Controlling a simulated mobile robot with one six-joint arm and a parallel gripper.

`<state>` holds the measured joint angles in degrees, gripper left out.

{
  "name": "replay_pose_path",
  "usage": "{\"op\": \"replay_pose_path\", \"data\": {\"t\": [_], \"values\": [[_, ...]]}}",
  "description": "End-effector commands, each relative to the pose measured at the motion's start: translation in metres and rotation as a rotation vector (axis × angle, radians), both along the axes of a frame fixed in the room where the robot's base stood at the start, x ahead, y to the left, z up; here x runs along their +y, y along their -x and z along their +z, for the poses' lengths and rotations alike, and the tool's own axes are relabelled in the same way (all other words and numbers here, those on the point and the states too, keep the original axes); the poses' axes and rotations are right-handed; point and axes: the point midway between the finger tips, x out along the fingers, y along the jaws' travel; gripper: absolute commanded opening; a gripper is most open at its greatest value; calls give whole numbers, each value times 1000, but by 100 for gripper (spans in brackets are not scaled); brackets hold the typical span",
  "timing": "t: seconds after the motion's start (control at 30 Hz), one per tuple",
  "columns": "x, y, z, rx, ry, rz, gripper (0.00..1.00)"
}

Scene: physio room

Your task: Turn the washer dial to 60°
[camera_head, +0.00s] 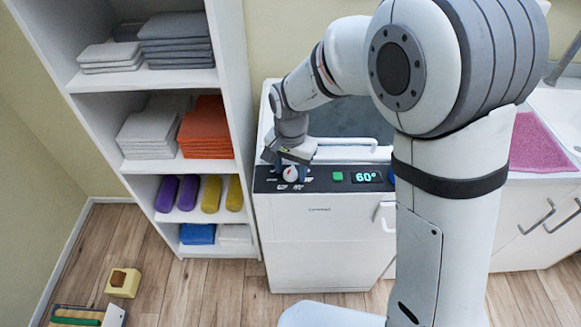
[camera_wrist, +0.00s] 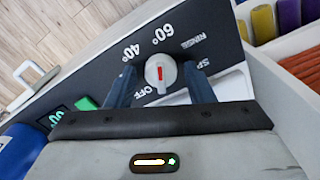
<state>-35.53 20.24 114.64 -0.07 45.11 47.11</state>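The washer (camera_head: 318,240) is a white machine with a dark control panel. Its round light-grey dial (camera_wrist: 160,73) carries a red mark that points toward the printed 60° label (camera_wrist: 163,33). The dial also shows in the head view (camera_head: 291,174). The green-lit display (camera_head: 367,177) reads 60°. My gripper (camera_wrist: 159,70) is over the panel, with one finger on each side of the dial. A narrow gap shows between the dial and each finger, so it looks open around the dial, not clamped on it.
A green button (camera_head: 337,176) sits between dial and display. A white shelf (camera_head: 245,110) with folded towels and rolls stands close on the left. A sink counter with a pink mat (camera_head: 535,148) is on the right.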

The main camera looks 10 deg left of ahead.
Motion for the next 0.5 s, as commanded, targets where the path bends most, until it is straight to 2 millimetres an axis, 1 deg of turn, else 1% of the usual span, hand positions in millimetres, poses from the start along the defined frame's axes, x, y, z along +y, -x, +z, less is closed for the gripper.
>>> {"op": "replay_pose_path", "data": {"t": [0.23,0.33,0.43,0.5], "values": [[0,0,0,0,0,1,53],[1,0,4,0,-1,1,53],[1,0,16,-3,-4,1,53],[1,-1,28,-4,-3,1,53]]}}
